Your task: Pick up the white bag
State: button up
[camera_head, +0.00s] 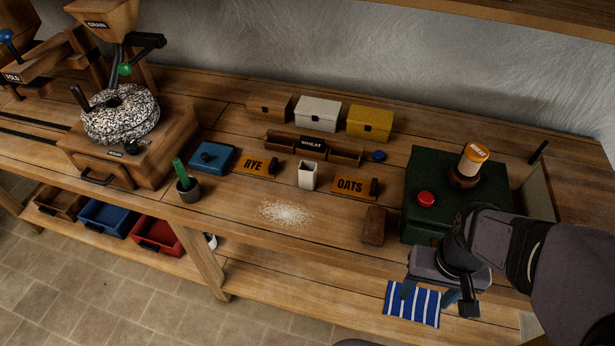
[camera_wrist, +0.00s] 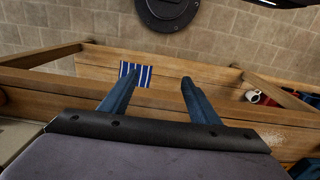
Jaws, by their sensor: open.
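A small white open-topped container (camera_head: 307,176), which may be the white bag, stands upright on the bench between the RYE and OATS plates. Another small white thing (camera_head: 211,241) is partly hidden under the bench; a white item beside a red bin also shows in the wrist view (camera_wrist: 252,96), and I cannot tell whether it is a bag. My gripper (camera_head: 434,296) is open and empty, at the bench's front right, well to the right of both. Its two blue fingers (camera_wrist: 158,84) are spread apart in the wrist view, with nothing between them.
A blue striped cloth (camera_head: 425,306) lies on the lower shelf near my gripper. A green box (camera_head: 424,168) with a red button (camera_head: 426,199) stands close by. A wooden block (camera_head: 375,226) and spilled pale grain (camera_head: 285,213) are on the bench. The mill (camera_head: 122,114) is at left.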

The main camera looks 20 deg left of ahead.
jog(key=w+a+r+n+t+h+b, duration=0.1)
jog(key=w+r+n+t+h, duration=0.1)
jog(key=w+n, duration=0.4)
jog(key=w+a+r+n+t+h+b, duration=0.2)
jog(key=w+r+n+t, duration=0.1)
jog(key=w+n, duration=0.4)
jog(key=w+a+r+n+t+h+b, duration=0.2)
jog(key=w+n+h, duration=0.1)
jog(key=w+n, duration=0.3)
jog(key=shift+w+r+n, duration=0.2)
jog(key=shift+w+n, duration=0.1)
jog(key=shift+n, duration=0.8)
jog(key=w+a+f+n+t+b, duration=0.2)
jog(key=w+a+n+t+b, duration=0.15)
jog(key=a+b, duration=0.2)
jog(key=n+t+y+b, duration=0.7)
jog(key=n+t+b, duration=0.1)
jog(key=n, duration=0.3)
send_over(306, 178)
jog(key=s, duration=0.2)
jog(key=f, duration=0.1)
jog(key=shift+g, duration=0.25)
notch_tip(306, 178, down, 8)
jog(key=shift+w+r, duration=0.1)
jog(key=shift+r, duration=0.1)
jog(key=shift+w+f, duration=0.25)
jog(key=shift+w, duration=0.4)
jog(key=shift+w+a, duration=0.1)
jog(key=shift+w, duration=3)
jog(key=c, duration=1.2)
